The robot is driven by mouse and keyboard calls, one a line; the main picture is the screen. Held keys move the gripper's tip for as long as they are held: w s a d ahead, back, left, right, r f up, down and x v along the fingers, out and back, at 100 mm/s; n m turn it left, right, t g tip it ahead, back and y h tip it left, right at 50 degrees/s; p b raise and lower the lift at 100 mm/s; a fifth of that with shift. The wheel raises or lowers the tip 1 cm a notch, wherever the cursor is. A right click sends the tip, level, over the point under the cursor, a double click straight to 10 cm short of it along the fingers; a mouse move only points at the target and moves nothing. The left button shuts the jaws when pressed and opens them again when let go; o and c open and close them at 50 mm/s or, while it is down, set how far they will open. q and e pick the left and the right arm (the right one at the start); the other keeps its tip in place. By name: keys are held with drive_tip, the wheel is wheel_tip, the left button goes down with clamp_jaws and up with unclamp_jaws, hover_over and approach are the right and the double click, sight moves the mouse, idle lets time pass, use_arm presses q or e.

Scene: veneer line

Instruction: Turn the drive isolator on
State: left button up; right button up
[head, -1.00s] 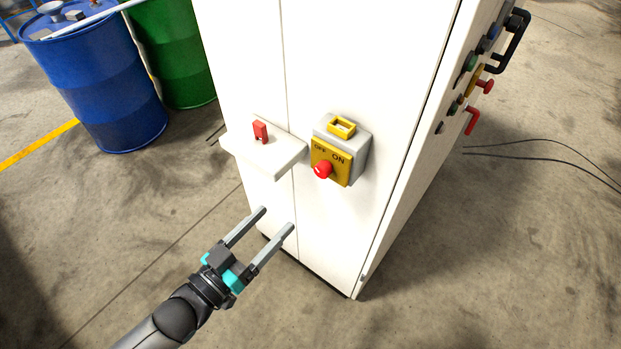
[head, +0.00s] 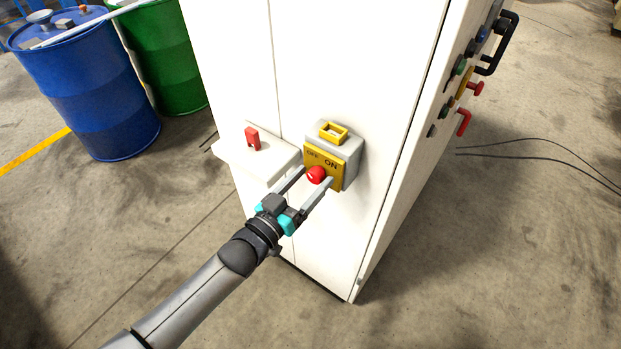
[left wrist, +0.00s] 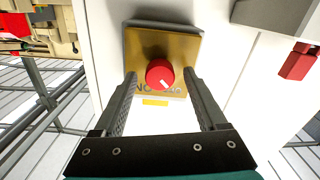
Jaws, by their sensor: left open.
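The drive isolator is a grey box with a yellow plate (head: 338,181) marked OFF and ON, fixed to the white cabinet front. Its red knob (head: 316,175) sits low on the plate; it also shows in the left wrist view (left wrist: 160,73), with a pale pointer line slanting on its face. My left gripper (head: 316,175) is open, its two fingers on either side of the knob. In the left wrist view there are gaps between the fingers and the knob, and I cannot tell whether the tips reach it. The right gripper is out of view.
A white shelf (head: 245,160) holding a red padlock-like piece (head: 252,138) juts out left of the isolator. A yellow hasp (head: 333,132) sits above the plate. Buttons and a black handle (head: 497,45) are on the cabinet's right side. Blue (head: 90,95) and green (head: 170,60) drums stand behind left.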

use_arm(q)
drive_tip(key=shift+w+d, duration=0.15)
clamp_jaws()
idle(0.6)
